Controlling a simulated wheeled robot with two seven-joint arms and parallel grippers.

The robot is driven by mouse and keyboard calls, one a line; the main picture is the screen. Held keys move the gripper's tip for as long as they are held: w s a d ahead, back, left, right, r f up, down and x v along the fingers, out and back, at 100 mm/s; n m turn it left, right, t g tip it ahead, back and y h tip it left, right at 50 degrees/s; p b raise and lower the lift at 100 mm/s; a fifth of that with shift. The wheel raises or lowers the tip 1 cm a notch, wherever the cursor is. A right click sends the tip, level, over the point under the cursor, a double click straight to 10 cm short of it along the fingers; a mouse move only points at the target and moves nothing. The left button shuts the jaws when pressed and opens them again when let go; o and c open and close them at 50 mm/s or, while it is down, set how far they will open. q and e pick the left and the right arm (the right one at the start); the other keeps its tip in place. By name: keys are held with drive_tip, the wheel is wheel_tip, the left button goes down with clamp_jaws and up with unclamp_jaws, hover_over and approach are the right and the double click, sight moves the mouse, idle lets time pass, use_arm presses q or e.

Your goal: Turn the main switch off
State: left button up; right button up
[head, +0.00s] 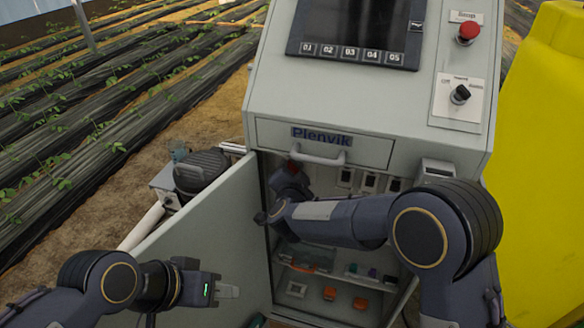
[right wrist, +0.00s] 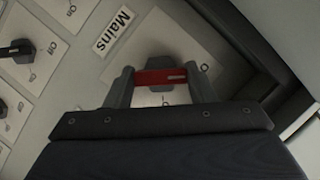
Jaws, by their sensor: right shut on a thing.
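The main switch, under a "Mains" label (right wrist: 115,31), has a dark hub and a red handle (right wrist: 160,77) in the right wrist view. The handle lies crosswise in that view; part of its plate and markings is hidden by my gripper. My right gripper (right wrist: 163,84) has one finger at each end of the red handle and is shut on it. In the head view my right arm reaches into the open cabinet, and its fingertips and the switch are hidden. My left gripper (head: 228,291) is in front of the open cabinet door, away from the switch; its finger gap is unclear.
Other black switches (right wrist: 18,52) sit left of the main switch. The cabinet door (head: 205,235) stands open to the left. A drawer (head: 325,143) with a handle is above the opening. A yellow tank (head: 545,150) stands at the right. A red stop button (head: 467,32) is on the sloped panel.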

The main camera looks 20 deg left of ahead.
idle(0.4)
drive_tip(key=o, duration=1)
drive_tip(key=shift+c, duration=0.2)
drive_tip(key=b+v, duration=0.1)
drive_tip(key=v, duration=0.6)
drive_tip(key=shift+s, duration=0.4)
drive_tip(key=shift+d, duration=0.1)
